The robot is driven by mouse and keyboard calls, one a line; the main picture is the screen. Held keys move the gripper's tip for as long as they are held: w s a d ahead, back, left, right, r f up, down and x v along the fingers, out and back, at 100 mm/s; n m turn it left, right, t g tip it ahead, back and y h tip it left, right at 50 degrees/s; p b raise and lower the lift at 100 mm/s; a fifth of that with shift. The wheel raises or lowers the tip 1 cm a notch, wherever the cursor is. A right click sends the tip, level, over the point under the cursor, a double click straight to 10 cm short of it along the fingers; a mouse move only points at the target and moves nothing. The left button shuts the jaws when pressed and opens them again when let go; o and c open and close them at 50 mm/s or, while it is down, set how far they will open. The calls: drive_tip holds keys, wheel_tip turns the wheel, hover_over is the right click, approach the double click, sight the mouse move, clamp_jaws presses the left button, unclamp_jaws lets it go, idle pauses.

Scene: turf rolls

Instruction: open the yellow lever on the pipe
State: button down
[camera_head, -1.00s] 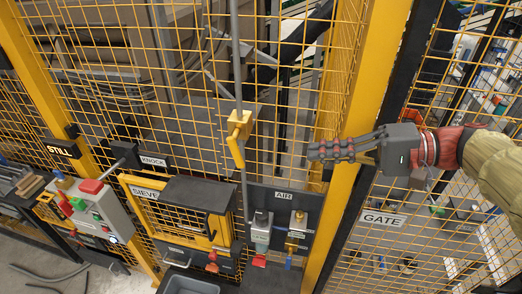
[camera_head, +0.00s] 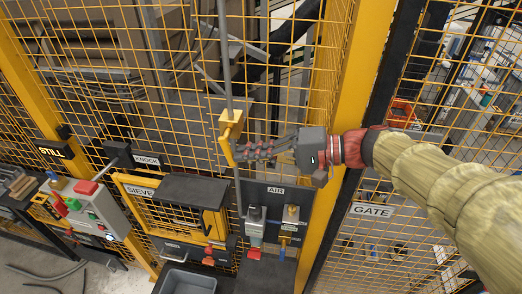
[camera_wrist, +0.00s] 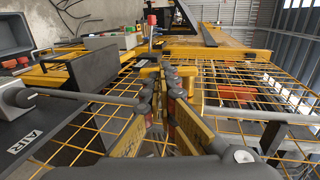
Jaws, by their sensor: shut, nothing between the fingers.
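The yellow lever (camera_head: 226,148) hangs down from a yellow valve block (camera_head: 232,122) on the upright grey pipe (camera_head: 223,55). Its handle tilts slightly, with its lower end beside the pipe. My gripper (camera_head: 238,153) reaches in from the right, its dark fingers closed and empty. The fingertips are at the lever's lower right side; I cannot tell whether they touch it. In the wrist view, my gripper (camera_wrist: 168,72) has its two fingers pointing away, with yellow parts just beyond the tips. The fingers partly hide the lever there.
Yellow mesh fencing stands behind the pipe, and a yellow post (camera_head: 350,95) is behind my wrist. Below are the AIR panel (camera_head: 275,205), the SIEVE box (camera_head: 190,205) and a grey control box (camera_head: 97,215) with a red button. A grey bin (camera_head: 187,282) sits at the bottom.

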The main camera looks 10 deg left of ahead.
drive_tip(key=shift+a+f, duration=0.1)
drive_tip(key=shift+a, duration=0.05)
drive_tip(key=b, duration=0.3)
drive_tip(key=f+y+b, duration=0.1)
drive_tip(key=b, duration=0.2)
drive_tip(key=shift+a+f+y, duration=0.15)
drive_tip(key=shift+a+y, duration=0.15)
drive_tip(key=shift+a+b, duration=0.2)
drive_tip(key=shift+b, duration=0.25)
